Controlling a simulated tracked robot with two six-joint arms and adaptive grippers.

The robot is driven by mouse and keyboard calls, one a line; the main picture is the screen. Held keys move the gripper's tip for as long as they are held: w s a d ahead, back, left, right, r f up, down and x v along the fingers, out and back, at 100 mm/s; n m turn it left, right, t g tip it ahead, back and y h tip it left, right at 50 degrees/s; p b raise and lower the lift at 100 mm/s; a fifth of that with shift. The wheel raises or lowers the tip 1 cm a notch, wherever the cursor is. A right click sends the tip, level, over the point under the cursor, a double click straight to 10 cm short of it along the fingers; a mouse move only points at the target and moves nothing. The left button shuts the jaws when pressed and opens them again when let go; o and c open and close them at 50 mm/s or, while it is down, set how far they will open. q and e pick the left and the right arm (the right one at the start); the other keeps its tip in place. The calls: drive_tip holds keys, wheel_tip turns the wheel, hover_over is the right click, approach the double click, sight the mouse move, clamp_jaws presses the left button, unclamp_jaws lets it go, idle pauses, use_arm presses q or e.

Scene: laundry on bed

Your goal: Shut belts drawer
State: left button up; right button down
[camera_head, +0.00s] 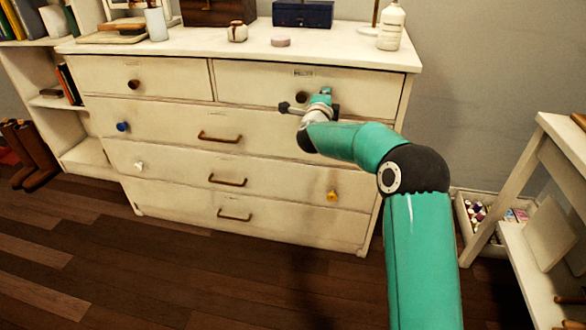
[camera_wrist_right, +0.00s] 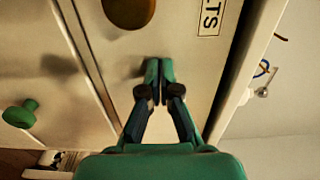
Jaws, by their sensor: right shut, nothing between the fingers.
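The belts drawer (camera_head: 365,88) is the upper right drawer of the cream dresser. In the right wrist view, its front (camera_wrist_right: 185,40) carries a brown round knob (camera_wrist_right: 128,10) and a label partly cut off, ending in "LTS". The knob also shows in the head view (camera_head: 301,97). My right gripper (camera_head: 290,107) is at the drawer front just below the knob. In the wrist view its fingertips (camera_wrist_right: 153,75) are together and empty, close to the front; I cannot tell if they touch. A dark gap runs along one drawer edge, but how far the drawer stands out is unclear. My left gripper is out of view.
A green knob (camera_wrist_right: 20,113) juts from the neighbouring drawer in the wrist view. A white shelf table (camera_head: 560,130) stands at right. The wooden floor (camera_head: 200,285) in front is clear.

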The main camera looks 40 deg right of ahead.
drive_tip(key=shift+d+r, duration=0.1)
drive_tip(key=shift+r, duration=0.25)
